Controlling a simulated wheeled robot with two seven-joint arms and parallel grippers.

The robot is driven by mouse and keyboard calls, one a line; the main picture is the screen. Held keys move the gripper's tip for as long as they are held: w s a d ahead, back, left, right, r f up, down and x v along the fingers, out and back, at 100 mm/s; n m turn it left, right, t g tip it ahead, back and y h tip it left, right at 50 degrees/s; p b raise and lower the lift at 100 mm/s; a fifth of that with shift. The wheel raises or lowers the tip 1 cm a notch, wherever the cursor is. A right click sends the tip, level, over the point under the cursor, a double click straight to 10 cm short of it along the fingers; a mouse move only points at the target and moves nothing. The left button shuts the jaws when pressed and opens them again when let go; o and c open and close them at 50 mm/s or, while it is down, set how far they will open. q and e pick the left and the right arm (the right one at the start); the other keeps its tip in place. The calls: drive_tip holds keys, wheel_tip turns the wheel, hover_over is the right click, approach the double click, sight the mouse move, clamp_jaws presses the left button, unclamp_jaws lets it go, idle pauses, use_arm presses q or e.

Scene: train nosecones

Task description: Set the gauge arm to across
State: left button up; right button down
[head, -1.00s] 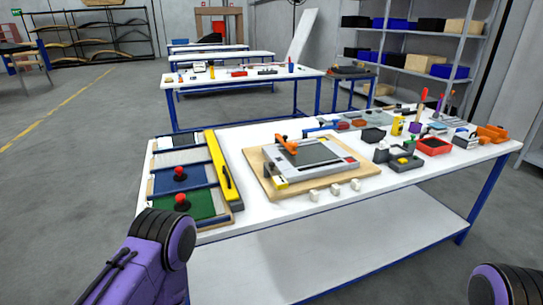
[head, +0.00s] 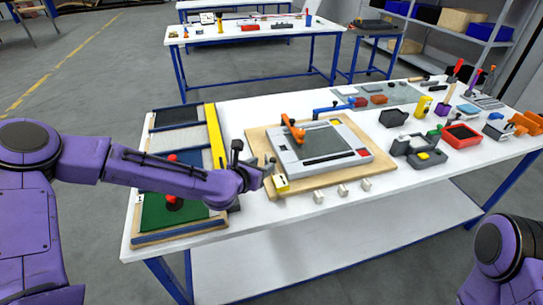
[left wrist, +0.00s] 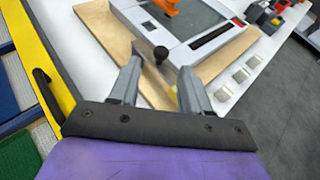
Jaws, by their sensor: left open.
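A grey fixture (head: 345,167) with a dark panel lies on a wooden board (head: 383,182) on the white table. An orange arm (head: 294,130) stands at its back left corner; it also shows in the left wrist view (left wrist: 165,6). A black ball knob (left wrist: 161,53) stands near the fixture's left front corner. Which of these is the gauge arm I cannot tell for sure. My left gripper (head: 262,173) is open at that corner, beside a yellow block (head: 281,184). In the left wrist view the knob shows between and beyond the open fingertips (left wrist: 161,75). My right gripper is out of view.
A yellow bar (head: 215,136) and a rack with a green panel (head: 150,212) lie left, partly behind my left arm. Several white blocks (head: 343,190) line the board's front. A red bin (head: 461,135) and other parts crowd the table's right side.

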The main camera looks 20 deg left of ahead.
sight(272, 160)
use_arm(q)
drive_tip(key=p+x, duration=0.1)
drive_tip(key=x, duration=0.5)
drive_tip(key=shift+w+d+f, duration=0.15)
drive_tip(key=shift+w+f, duration=0.1)
drive_tip(key=shift+s+r, duration=0.15)
drive_tip(key=shift+s, duration=0.1)
drive_tip(key=shift+c, duration=0.8)
clamp_jaws()
